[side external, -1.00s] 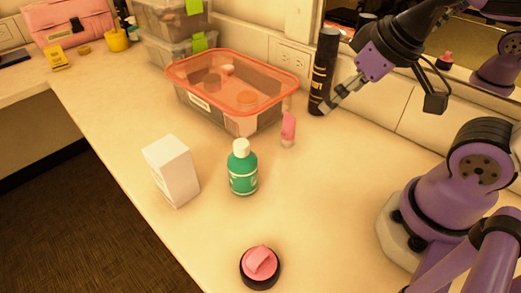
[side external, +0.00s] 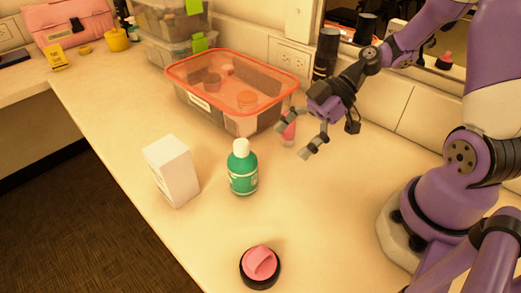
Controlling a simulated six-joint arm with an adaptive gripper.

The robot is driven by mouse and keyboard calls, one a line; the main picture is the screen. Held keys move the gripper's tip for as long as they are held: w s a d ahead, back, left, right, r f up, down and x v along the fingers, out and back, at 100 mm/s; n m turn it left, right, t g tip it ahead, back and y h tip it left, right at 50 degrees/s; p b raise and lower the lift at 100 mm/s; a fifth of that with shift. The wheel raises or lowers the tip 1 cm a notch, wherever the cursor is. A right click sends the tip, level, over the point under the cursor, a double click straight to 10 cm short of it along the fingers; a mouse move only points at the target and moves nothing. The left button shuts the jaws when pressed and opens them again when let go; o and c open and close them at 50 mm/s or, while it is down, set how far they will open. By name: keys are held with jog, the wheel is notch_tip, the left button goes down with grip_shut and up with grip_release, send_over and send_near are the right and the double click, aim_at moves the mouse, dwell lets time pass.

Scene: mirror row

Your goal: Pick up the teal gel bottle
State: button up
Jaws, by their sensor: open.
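The teal gel bottle (side external: 243,173) with a white cap stands upright on the countertop (side external: 215,245), in the middle of the side external view. Its whole front shows, with a pale label band. My gripper (side external: 295,142) is open and empty, above the counter to the upper right of the bottle and apart from it. Its fingers point down and left. They partly cover a small pink tube (side external: 289,131) behind them.
A white box (side external: 172,172) stands left of the bottle. A clear bin with an orange rim (side external: 192,92) is behind it. A black can (side external: 325,50) stands by the wall, partly hidden by my arm. A pink-and-black round item (side external: 260,266) lies in front. The counter right of the bottle is clear.

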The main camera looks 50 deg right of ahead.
aim_at(242, 162)
jog(key=w+a+t+y, duration=0.1)
jog(key=w+a+f+n+t+y, duration=0.1)
jog(key=w+a+y, duration=0.1)
jog(key=shift+a, duration=0.3)
jog(key=shift+f+x, duration=0.2)
jog(key=shift+x, duration=2.55)
jog(key=shift+s, duration=0.1)
jog(key=c, duration=1.4)
